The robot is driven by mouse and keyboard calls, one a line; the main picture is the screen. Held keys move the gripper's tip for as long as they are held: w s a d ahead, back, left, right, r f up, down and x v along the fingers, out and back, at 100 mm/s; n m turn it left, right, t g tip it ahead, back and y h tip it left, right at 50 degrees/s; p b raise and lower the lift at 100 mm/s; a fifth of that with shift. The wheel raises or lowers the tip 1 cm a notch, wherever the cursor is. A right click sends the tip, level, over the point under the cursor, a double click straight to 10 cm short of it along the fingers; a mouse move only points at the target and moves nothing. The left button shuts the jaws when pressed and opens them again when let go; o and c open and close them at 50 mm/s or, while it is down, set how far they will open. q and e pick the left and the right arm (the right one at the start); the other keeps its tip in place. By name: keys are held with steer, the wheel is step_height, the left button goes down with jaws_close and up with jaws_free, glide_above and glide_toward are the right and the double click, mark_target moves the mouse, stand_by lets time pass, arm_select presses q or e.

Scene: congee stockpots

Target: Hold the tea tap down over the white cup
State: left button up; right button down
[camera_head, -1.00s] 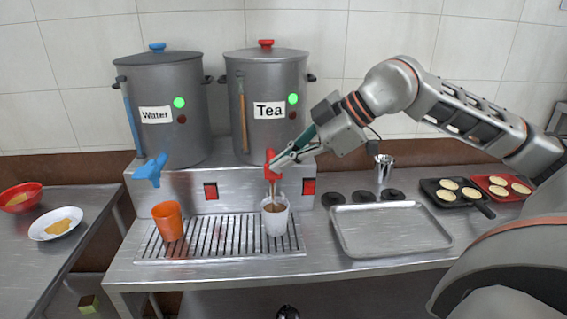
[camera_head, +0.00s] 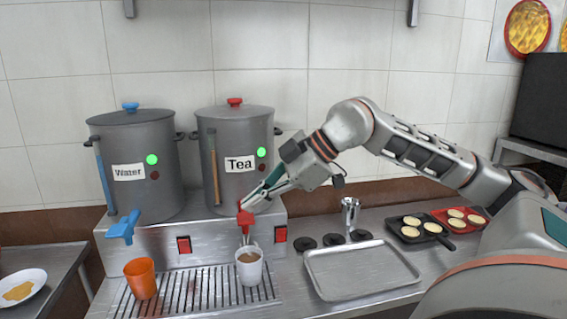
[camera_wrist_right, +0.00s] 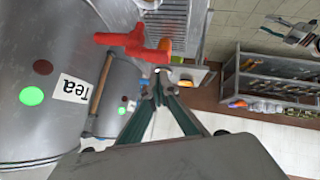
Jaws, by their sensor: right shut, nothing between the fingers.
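The tea pot (camera_head: 236,160) is a grey stockpot labelled Tea, with a red tap (camera_head: 246,226) at its front. The white cup (camera_head: 250,273) stands upright on the drip grate below this tap and has brown liquid inside. My right gripper (camera_head: 248,205) is shut with nothing between its fingers. Its tips are at the top of the red tap; I cannot tell whether they touch it. In the right wrist view the red tap (camera_wrist_right: 128,41) shows beside the shut fingertips (camera_wrist_right: 158,76). Any stream under the tap is unclear. My left gripper is not in view.
The water pot (camera_head: 137,185) with its blue tap (camera_head: 123,228) stands to the left. An orange cup (camera_head: 140,279) stands on the grate (camera_head: 206,289). An empty metal tray (camera_head: 361,268), a metal beaker (camera_head: 350,212) and pans of small cakes (camera_head: 417,229) are to the right.

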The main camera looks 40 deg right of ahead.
arm_select(q)
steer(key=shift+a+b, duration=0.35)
steer(key=shift+b, duration=0.05)
arm_select(e)
steer(key=w+r+v, duration=0.1)
steer(key=v, duration=0.9)
steer(key=shift+d+r, duration=0.15)
steer(key=shift+d, duration=0.3)
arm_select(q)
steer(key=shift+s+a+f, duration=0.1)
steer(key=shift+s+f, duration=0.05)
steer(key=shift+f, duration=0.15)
arm_select(e)
steer(key=shift+w, duration=0.1)
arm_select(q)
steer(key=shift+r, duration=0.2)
